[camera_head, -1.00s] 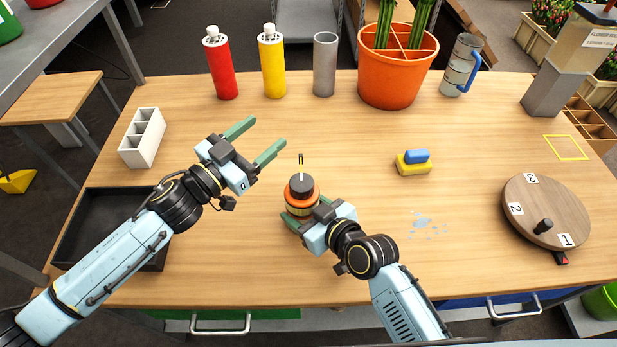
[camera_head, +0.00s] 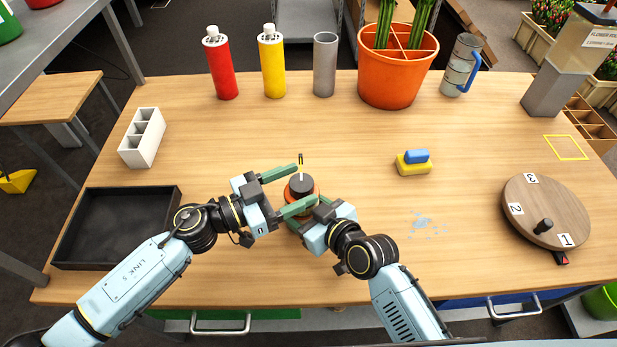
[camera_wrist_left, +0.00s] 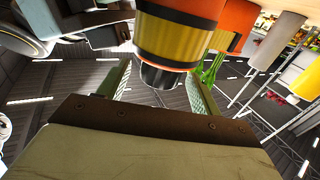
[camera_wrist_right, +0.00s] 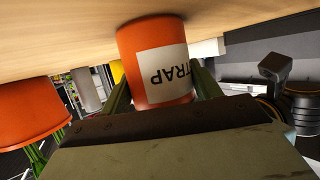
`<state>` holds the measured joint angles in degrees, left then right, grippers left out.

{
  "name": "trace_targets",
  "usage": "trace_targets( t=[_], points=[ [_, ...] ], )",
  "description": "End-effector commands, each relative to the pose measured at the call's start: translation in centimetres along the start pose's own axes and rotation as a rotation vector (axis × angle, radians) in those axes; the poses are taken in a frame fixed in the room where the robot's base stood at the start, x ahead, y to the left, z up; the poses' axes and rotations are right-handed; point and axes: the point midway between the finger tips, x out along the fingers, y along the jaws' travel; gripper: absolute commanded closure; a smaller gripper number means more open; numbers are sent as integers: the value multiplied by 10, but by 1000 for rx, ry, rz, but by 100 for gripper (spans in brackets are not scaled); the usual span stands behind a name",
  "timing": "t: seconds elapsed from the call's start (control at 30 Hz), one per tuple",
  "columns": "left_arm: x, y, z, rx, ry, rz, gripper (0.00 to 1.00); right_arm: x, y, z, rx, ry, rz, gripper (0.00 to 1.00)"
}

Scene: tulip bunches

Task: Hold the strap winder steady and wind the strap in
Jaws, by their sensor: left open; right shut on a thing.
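A blue and yellow sponge (camera_head: 414,164) and a small water spill (camera_head: 423,225) lie to the right, with a numbered round turntable (camera_head: 546,210) beyond. A black tray (camera_head: 72,255) and a white divided box (camera_head: 143,138) are at the left. Bottles and an orange pot (camera_head: 395,85) line the back.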

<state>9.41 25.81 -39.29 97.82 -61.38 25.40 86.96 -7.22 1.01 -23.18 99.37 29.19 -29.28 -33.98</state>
Motion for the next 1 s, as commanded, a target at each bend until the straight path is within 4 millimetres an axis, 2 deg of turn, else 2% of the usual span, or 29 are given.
trace_targets(
  t=[0.1, 0.2, 0.6, 0.93, 1.0],
  points=[
    [18, -1, 0, 1, 2, -1, 35, 0, 0, 0, 0, 0, 0, 71],
    [28, 0, 0, 0, 1, 0, 35, 0, 0, 0, 0, 0, 0, 71],
    [34, 0, 0, 1, 0, -1, 36, 0, 0, 0, 0, 0, 1, 71],
    [34, 0, 0, 0, 0, -1, 80, 0, 0, 0, 0, 0, 1, 71],
    [34, 0, 0, 1, 0, 0, 80, 0, 0, 0, 0, 0, 1, 71]
  ],
)
